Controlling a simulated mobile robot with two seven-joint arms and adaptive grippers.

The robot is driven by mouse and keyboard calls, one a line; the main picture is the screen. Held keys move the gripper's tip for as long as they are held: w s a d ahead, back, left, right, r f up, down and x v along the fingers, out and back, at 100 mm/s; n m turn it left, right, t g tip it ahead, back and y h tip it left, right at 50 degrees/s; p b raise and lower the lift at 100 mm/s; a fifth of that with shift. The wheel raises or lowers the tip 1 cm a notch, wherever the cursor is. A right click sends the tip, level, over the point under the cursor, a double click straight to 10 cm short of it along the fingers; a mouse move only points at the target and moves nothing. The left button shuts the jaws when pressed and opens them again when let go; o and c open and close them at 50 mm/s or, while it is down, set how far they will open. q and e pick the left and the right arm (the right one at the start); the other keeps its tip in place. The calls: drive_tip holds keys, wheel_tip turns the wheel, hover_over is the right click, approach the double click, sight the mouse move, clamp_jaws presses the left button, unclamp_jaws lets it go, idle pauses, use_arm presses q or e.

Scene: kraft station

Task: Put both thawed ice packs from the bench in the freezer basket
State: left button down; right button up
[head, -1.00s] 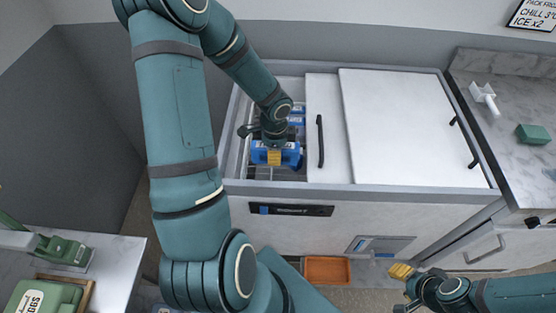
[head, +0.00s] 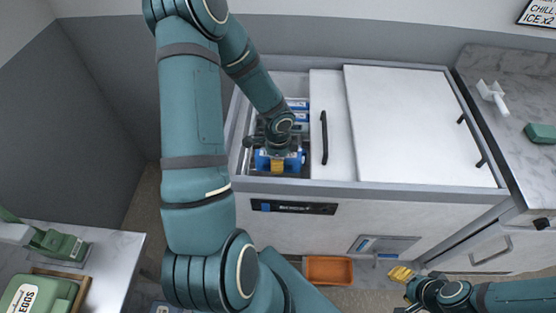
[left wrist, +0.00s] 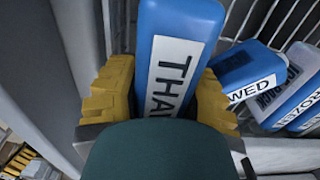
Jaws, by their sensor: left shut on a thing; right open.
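My left gripper (head: 278,166) is shut on a blue ice pack (left wrist: 182,40) with a white label, of which "THA" shows in the left wrist view. It holds the pack inside the open left part of the chest freezer (head: 412,125), near its front wall. A second blue pack (left wrist: 236,66), its label ending in "WED", lies just right of the held one. Another pack, labelled frozen (left wrist: 290,95), lies beside that. Wire bars of the basket (left wrist: 300,22) show behind them. My right gripper (head: 402,284) is open and apparently empty, low at right in the head view.
A white lid with a black handle (head: 324,138) bounds the opening on the right. A marble bench (head: 510,110) at right holds a white scoop-like tool (head: 493,97) and a green block (head: 541,133). An orange bin (head: 328,270) is below the freezer front.

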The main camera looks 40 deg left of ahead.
use_arm(q)
drive_tip(key=shift+f+b, duration=0.3)
drive_tip(key=shift+f, duration=0.05)
drive_tip(key=c, duration=0.6)
unclamp_jaws()
drive_tip(key=shift+r+p, duration=0.55)
drive_tip(key=shift+p, duration=0.05)
wheel_tip(320, 180, up, 12)
drive_tip(key=p, duration=0.3)
drive_tip(key=shift+r, duration=0.1)
drive_tip(key=shift+d, duration=0.1)
